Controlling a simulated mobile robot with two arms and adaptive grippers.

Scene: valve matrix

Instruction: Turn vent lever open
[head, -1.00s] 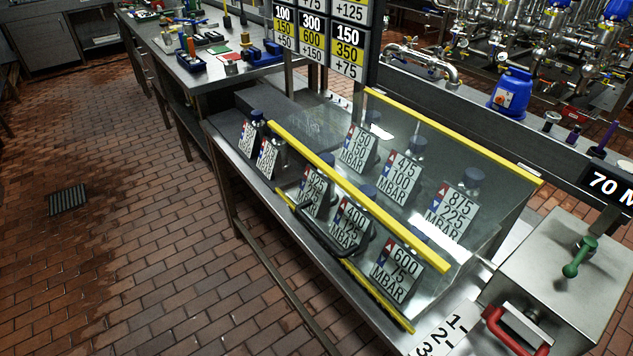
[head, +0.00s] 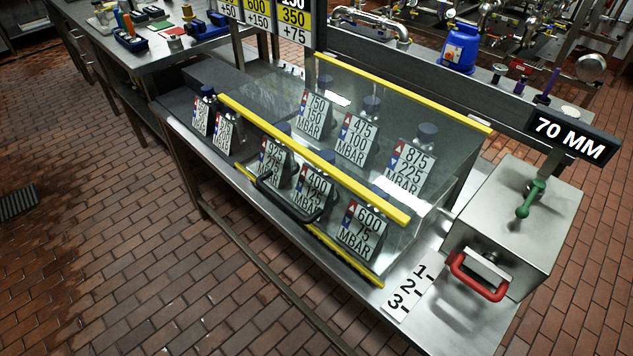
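A green lever (head: 530,198) stands on top of a steel box (head: 515,215) at the right end of the bench. It slants, with its round knob end toward the front left. A red handle (head: 478,277) is on the front of the same box. Which of these is the vent lever is not labelled in view; the green one looks like a valve lever. A black display reading 70 MM (head: 572,138) stands behind the box. Neither of my grippers is in view.
A clear case with yellow edges (head: 320,160) and a black handle (head: 290,205) covers several MBAR signs on the bench. A 1-2-3 scale (head: 408,290) lies beside the steel box. Brick floor (head: 150,270) in front is free.

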